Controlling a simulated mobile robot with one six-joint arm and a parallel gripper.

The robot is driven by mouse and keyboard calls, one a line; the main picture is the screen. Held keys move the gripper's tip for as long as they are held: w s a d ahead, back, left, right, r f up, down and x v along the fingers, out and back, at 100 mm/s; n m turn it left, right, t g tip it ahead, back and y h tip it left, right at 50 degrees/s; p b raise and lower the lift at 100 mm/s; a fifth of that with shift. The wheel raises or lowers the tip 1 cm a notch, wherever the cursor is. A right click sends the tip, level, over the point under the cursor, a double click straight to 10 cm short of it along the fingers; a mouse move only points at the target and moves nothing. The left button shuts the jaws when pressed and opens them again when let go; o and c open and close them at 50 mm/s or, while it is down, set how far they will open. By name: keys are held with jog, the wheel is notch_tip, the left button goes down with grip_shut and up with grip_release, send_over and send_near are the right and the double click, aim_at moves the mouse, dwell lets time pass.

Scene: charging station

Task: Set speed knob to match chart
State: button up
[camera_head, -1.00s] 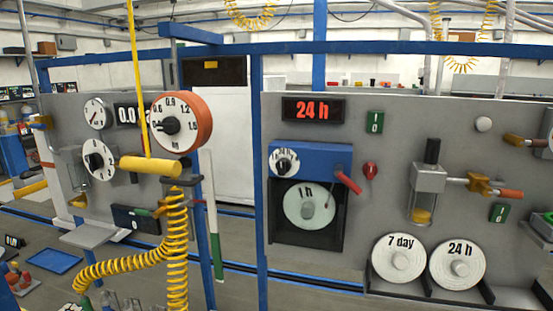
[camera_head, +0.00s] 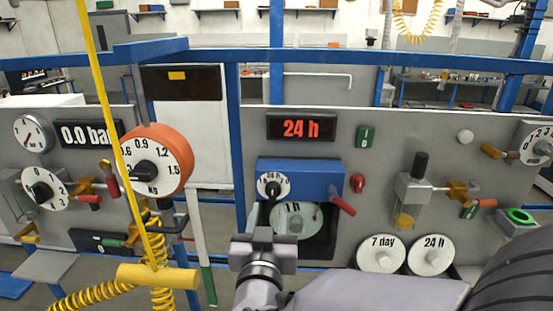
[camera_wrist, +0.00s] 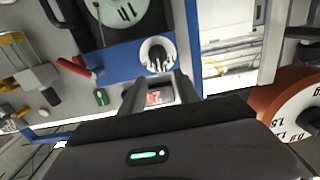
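The speed knob (camera_head: 272,187) is a black knob on a white dial, on the left part of a blue box. Its exact setting is too small to read. It also shows in the wrist view (camera_wrist: 158,54), which is upside down. The chart (camera_head: 296,220) below the box is a pale disc marked "1 h", partly hidden by my arm; the wrist view shows it too (camera_wrist: 118,10). A red display (camera_head: 300,128) above reads "24 h". My gripper (camera_head: 263,238) is in front of the box, lower than the knob and apart from it. Its fingers (camera_wrist: 160,88) are open and empty.
A red lever (camera_head: 342,205) sticks out at the box's right. Discs marked "7 day" (camera_head: 381,253) and "24 h" (camera_head: 431,254) rest at the lower right. An orange dial (camera_head: 165,160) and a hanging yellow handle (camera_head: 158,277) are at the left.

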aim_at(273, 190)
jog(key=w, duration=0.7)
jog(key=shift+w+d+p, duration=0.2)
jog(key=shift+w+p, duration=0.1)
jog(key=shift+p, duration=0.05)
grip_shut()
